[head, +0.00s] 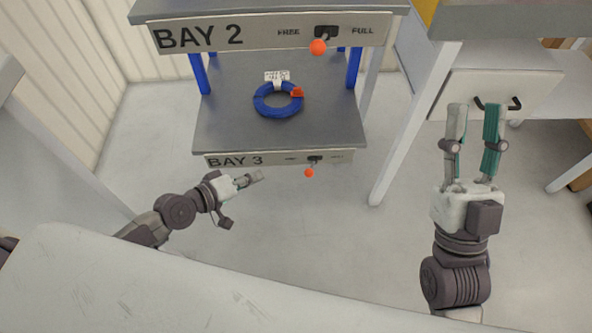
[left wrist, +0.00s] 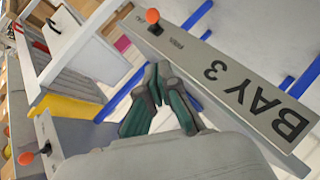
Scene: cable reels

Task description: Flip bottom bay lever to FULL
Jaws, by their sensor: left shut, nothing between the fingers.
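The bottom bay, BAY 3 (head: 236,161), is a grey shelf with a front label strip. Its lever has an orange ball (head: 309,172) hanging below the pivot and leaning slightly left, towards the FREE side. My left gripper (head: 260,175) is shut and empty, in front of the strip and left of the ball, apart from it. In the left wrist view the BAY 3 strip (left wrist: 235,85) runs diagonally, with the orange ball (left wrist: 152,16) beyond my shut fingertips (left wrist: 157,72). My right gripper (head: 475,108) is open and empty, far to the right.
A blue cable coil (head: 278,112) with a tag lies on the BAY 3 shelf. BAY 2 (head: 200,38) is above, its orange ball (head: 318,47) also leaning left. A white rack post (head: 415,125) stands between the bay and my right gripper. The floor before BAY 3 is clear.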

